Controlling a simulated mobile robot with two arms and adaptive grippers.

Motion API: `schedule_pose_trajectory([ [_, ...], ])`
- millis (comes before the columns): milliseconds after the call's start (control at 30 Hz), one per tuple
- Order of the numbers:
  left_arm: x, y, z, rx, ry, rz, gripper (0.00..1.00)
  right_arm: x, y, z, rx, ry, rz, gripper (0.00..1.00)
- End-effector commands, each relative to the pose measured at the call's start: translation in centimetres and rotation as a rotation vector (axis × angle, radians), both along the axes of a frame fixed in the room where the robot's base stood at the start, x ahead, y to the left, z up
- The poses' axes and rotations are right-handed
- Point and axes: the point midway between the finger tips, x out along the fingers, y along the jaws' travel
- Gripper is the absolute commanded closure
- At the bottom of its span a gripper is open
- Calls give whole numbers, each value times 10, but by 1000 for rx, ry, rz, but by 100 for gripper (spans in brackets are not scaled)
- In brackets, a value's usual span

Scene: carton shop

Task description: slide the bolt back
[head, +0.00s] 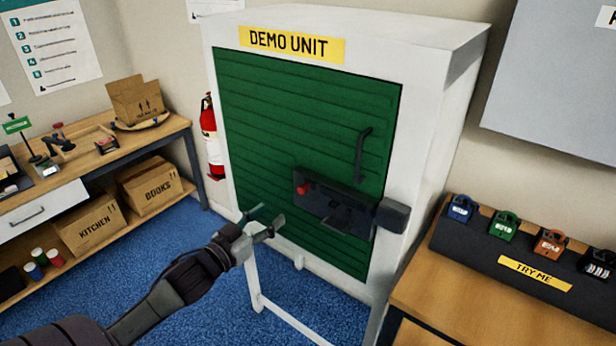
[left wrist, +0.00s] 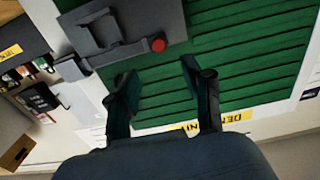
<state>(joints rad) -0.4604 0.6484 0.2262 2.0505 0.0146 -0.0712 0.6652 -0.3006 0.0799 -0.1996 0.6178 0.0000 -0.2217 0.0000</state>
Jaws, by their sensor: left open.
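The bolt is a dark grey fitting (head: 337,205) on the lower right of the green slatted door (head: 290,130). A red knob (head: 304,188) shows at its left end, and a dark block (head: 392,215) sits at its right on the white frame. In the left wrist view the bolt plate (left wrist: 160,17) is at the top, with the red knob (left wrist: 158,45) at its edge. My left gripper (head: 267,217) is open and empty, left of and below the bolt in the head view. In the wrist view its fingers (left wrist: 159,72) are apart and point toward the knob.
A dark pull handle (head: 362,152) is above the bolt. A side table (head: 435,285) with several small locks stands at the right. A bench (head: 95,152) with cartons and a red fire extinguisher (head: 211,135) are at the left. Blue carpet is clear below my arm.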

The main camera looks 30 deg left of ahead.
Motion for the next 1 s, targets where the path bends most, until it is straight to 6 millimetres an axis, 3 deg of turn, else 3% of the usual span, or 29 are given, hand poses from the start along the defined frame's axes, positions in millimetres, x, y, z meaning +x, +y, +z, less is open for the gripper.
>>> schedule_pose_trajectory([
  [600, 109, -9, 4, 2, -5, -1, 50, 2, 0, 26, 1, -4, 0, 60],
  [800, 127, -11, 1, 1, -3, -1, 50, 2, 0, 30, 1, -4, 0, 60],
  [1000, 131, -11, 0, 2, -3, -2, 50, 2, 1, 30, 1, -4, 0, 60],
])
